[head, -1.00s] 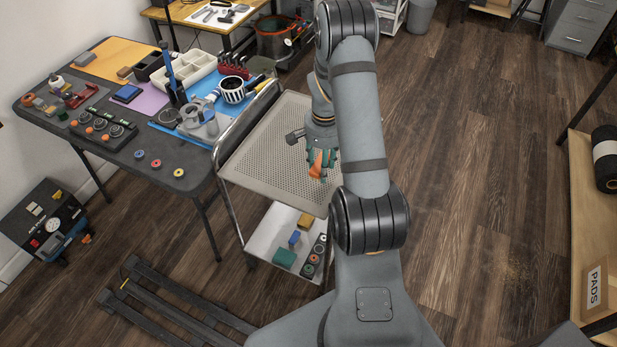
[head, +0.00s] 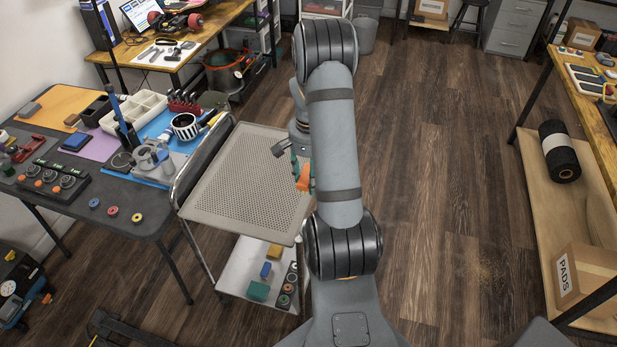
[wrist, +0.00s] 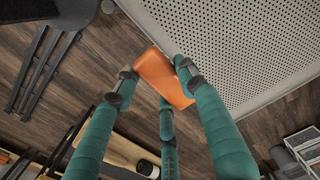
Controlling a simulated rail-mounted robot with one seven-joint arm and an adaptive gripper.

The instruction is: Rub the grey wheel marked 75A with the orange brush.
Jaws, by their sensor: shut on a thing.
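My gripper (head: 300,170), with teal fingers, is above the right side of the cart's perforated top in the head view. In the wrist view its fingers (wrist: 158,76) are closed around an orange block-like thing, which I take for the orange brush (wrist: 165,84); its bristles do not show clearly. The brush also shows in the head view (head: 304,181). A black holder with several dark grey wheels (head: 50,179) is on the table at left. No 75A marking is legible, so I cannot tell which wheel bears it.
The cart's perforated top (head: 245,175) is bare. Its lower shelf (head: 236,278) holds coloured blocks and a dark rack of round parts. Small blue, red and yellow wheels (head: 112,212) lie near the edge of the dark table (head: 150,195). A wooden shelf (head: 540,215) stands at right.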

